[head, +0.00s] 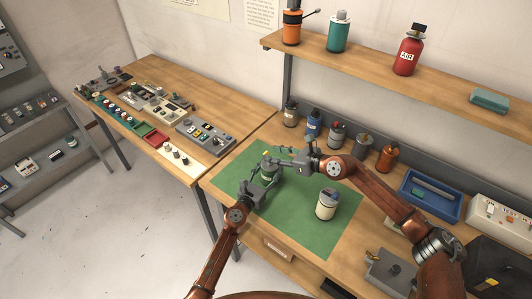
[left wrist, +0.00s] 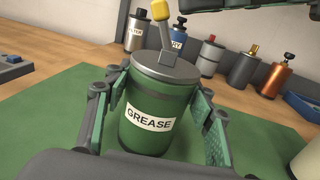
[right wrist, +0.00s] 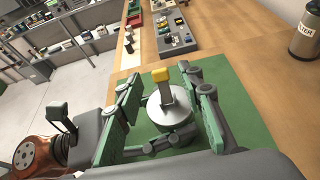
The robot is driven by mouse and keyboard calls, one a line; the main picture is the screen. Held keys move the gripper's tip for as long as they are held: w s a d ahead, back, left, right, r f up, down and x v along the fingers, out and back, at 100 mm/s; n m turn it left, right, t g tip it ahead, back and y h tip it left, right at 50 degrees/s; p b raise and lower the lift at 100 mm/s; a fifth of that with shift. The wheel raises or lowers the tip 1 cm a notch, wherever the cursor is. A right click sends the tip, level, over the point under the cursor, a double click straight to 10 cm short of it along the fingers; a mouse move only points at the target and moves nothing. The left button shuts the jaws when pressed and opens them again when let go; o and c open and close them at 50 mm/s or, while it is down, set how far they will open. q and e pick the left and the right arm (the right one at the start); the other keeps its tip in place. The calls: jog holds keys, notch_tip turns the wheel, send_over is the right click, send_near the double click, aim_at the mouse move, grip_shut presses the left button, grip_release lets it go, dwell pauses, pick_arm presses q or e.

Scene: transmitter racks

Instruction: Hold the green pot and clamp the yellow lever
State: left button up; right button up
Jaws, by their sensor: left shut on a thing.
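The green pot (left wrist: 150,125), labelled GREASE, stands upright on the green mat (head: 313,238). It has a grey lid with a grey lever ending in a yellow tip (left wrist: 160,9). My left gripper (left wrist: 160,85) is shut around the pot, one finger on each side. My right gripper (right wrist: 160,78) is open above the lid, its fingers on either side of the yellow-tipped lever (right wrist: 160,75) and apart from it. In the head view the pot (head: 267,172) is partly hidden by my grippers.
A white pot with a dark lid (head: 326,204) stands on the mat to the right. Several small bottles (head: 337,133) line the back of the bench. A blue tray (head: 430,195) lies at the right. A second table (head: 240,98) with control panels adjoins at the left.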

aim_at(267, 153)
jog(key=shift+x, duration=2.25)
jog(key=shift+d, duration=0.1)
grip_shut()
